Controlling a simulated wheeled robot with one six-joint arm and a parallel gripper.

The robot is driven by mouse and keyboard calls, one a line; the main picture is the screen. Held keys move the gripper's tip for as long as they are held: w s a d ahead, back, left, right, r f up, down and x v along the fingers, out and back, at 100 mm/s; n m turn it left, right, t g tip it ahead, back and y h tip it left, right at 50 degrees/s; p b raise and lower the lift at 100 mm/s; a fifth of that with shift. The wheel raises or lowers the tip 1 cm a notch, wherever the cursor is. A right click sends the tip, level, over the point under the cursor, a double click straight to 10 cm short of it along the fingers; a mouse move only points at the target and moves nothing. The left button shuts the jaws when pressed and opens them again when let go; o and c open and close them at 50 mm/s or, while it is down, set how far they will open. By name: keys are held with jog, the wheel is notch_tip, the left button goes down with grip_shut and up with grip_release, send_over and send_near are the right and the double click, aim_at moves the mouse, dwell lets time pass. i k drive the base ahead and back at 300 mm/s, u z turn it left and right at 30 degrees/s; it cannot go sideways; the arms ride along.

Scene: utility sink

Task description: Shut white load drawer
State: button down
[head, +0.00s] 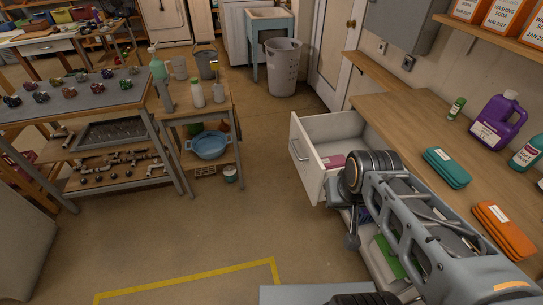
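The white drawer (307,163) stands pulled out from under the wooden counter at right of centre. Its pale front panel carries a metal handle (298,151) on the left side. A dark red or pink item (333,161) lies inside it. My arm reaches in from the lower right, and its dark joint overlaps the drawer's near right part. My gripper's fingers do not show, so I cannot tell whether anything touches the drawer.
The counter (389,110) holds a purple jug (498,120), teal packs (446,167) and orange packs (503,230). Below my arm, green items (388,257) show in what may be another open drawer. A small table (205,107) stands left; open floor (245,215) lies between.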

aim_at(311, 138)
jog(key=u, duration=1.05)
jog(key=i, duration=1)
